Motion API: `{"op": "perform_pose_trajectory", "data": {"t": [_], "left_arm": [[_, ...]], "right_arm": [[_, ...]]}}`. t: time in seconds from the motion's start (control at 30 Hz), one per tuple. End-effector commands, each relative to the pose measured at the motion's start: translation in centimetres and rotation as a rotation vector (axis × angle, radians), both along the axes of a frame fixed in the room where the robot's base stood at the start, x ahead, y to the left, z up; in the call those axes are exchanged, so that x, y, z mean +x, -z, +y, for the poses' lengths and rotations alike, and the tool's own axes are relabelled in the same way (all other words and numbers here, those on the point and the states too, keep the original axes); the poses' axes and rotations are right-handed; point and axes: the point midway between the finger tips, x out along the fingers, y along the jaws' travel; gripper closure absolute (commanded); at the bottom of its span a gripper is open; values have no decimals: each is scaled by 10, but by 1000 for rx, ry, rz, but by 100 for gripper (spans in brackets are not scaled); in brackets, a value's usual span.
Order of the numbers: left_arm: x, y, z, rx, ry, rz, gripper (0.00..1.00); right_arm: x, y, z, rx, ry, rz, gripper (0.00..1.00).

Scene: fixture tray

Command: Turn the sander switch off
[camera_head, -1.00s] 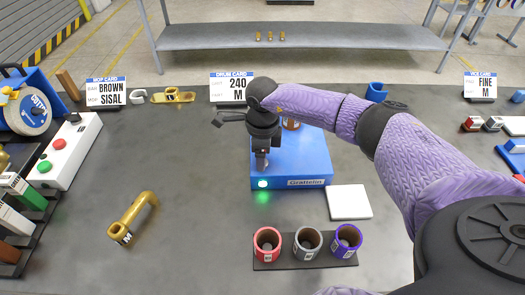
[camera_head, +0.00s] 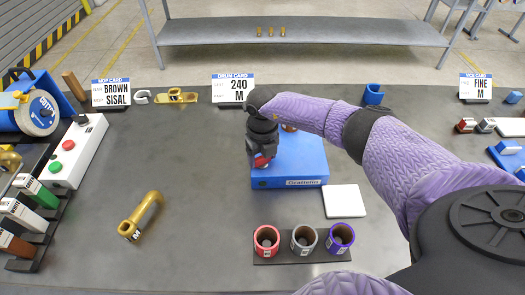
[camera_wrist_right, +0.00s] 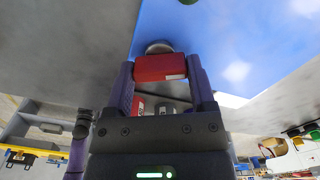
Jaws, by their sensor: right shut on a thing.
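The sander is a blue box (camera_head: 303,160) marked "Grattelin" in the middle of the table. My right gripper (camera_head: 262,162) is low at its front left corner. In the right wrist view my right gripper (camera_wrist_right: 160,72) is shut on a red switch knob (camera_wrist_right: 162,68), with a finger at each side. A round grey base (camera_wrist_right: 159,47) shows just behind the red knob, against the blue sander. In the head view only a bit of red shows between the fingers. No green light shows on the sander's front. My left gripper is not in view.
A white pad (camera_head: 345,201) lies right of the sander. A dark holder (camera_head: 278,257) with red, grey and purple rings stands in front. A gold crank-shaped piece (camera_head: 141,214) lies at left, beyond clear table. A white box with red and green buttons (camera_head: 77,152) stands further left.

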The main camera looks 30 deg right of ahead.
Motion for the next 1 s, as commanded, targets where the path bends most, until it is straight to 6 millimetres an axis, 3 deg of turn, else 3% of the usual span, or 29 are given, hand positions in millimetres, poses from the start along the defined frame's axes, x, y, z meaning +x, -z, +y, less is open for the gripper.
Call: {"op": "perform_pose_trajectory", "data": {"t": [0.5, 1.0], "left_arm": [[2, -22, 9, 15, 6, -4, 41], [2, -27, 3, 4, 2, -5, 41]], "right_arm": [[1, -3, 0, 0, 386, -4, 88], [2, -2, 0, 1, 504, -6, 88]]}}
